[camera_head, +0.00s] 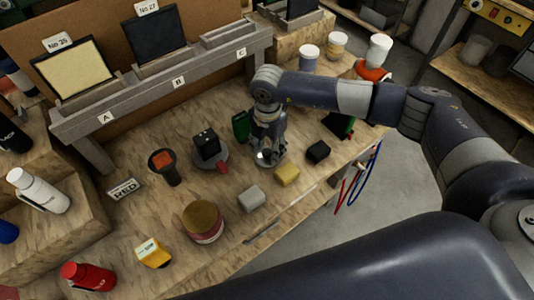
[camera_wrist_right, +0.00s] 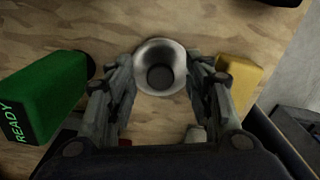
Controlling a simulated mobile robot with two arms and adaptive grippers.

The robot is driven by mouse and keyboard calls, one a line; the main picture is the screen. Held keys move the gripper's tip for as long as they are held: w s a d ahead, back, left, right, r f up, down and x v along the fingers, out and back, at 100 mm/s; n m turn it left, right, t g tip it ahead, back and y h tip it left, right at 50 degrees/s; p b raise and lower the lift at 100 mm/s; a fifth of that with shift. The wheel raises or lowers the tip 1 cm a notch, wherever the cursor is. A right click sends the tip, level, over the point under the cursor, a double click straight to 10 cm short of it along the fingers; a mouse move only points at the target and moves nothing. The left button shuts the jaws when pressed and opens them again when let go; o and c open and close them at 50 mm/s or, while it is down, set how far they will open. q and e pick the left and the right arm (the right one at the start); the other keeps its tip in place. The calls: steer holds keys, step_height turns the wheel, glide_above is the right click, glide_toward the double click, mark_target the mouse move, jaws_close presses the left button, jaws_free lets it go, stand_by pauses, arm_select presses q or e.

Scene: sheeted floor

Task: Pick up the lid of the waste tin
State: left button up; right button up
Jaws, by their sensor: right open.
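A round, shiny metal piece (camera_head: 267,159) with a dark round centre stands on the workbench directly under my right gripper (camera_head: 266,135). It looks like the waste tin with its lid, but I cannot tell tin from lid. In the right wrist view, the metal piece (camera_wrist_right: 146,52) lies between the fingertips of my right gripper (camera_wrist_right: 163,68). The fingers are open, one on each side of it, with no clear contact. In the head view the gripper hides much of it. My left gripper is not in view.
A green box (camera_head: 241,125) marked READY in the wrist view (camera_wrist_right: 50,95) stands close left of the gripper. A yellow block (camera_head: 287,175), black block (camera_head: 318,151) and grey block (camera_head: 251,198) lie nearby. A round can (camera_head: 203,222) stands toward the front edge.

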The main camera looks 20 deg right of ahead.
steer(key=shift+c, duration=0.6)
steer(key=c, duration=0.9)
steer(key=shift+r, duration=0.15)
